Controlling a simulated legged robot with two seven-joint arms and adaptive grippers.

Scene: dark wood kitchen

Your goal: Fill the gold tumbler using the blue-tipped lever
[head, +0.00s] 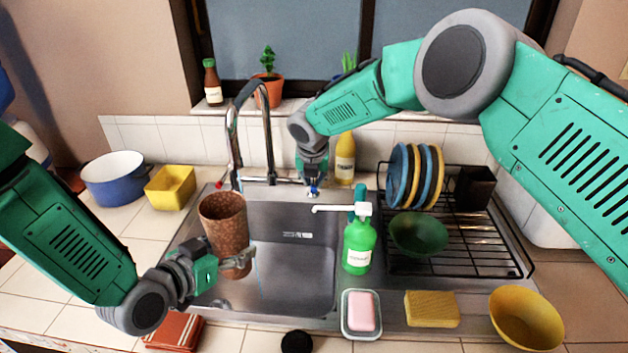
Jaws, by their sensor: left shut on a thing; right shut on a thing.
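The tumbler (224,222), brownish-gold and speckled, is upright over the left side of the sink. My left gripper (232,262) is shut on its lower part. I cannot make out any water stream, and the tumbler's inside is too dark to judge. The blue-tipped lever (314,191) is at the right of the tap base. My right gripper (312,183) reaches down from above and is shut on it. A red tip (219,185) shows on the opposite side.
The sink basin (292,260) is empty. A green soap dispenser (358,245) stands at its right, near a dish rack (470,240) with plates and a green bowl. A pink soap dish (361,314), sponge (432,308) and yellow bowl (526,318) line the front.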

